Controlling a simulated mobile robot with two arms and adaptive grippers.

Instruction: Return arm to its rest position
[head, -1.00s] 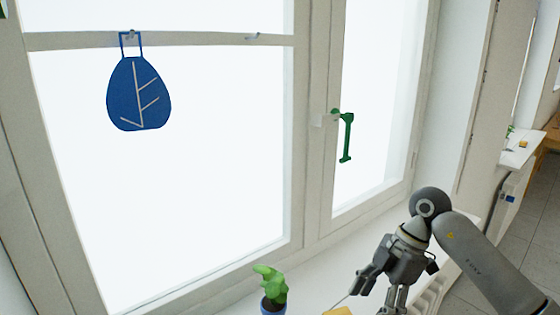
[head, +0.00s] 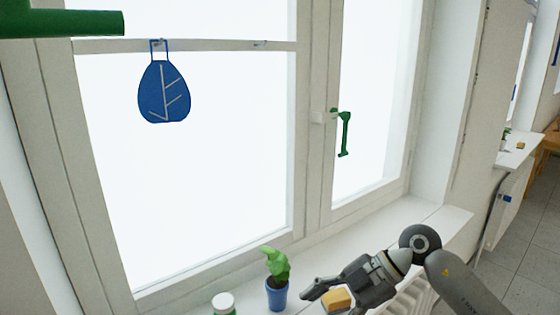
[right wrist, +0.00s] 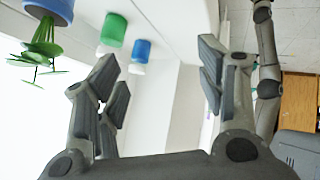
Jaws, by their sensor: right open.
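My right gripper (head: 316,297) is at the lower right in the head view, over the white windowsill, to the right of the potted plant. It is open and empty. In the right wrist view its fingers (right wrist: 158,82) stand wide apart with nothing between them. My right arm comes in from the lower right corner. My left gripper and left arm do not show.
A blue-potted plant (head: 277,291), a yellow sponge (head: 338,299) and a white-lidded jar (head: 223,303) stand on the windowsill (head: 395,235). A blue leaf ornament (head: 164,92) hangs at the window. Green handles (head: 344,133) (head: 60,22) show too. Floor is clear at right.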

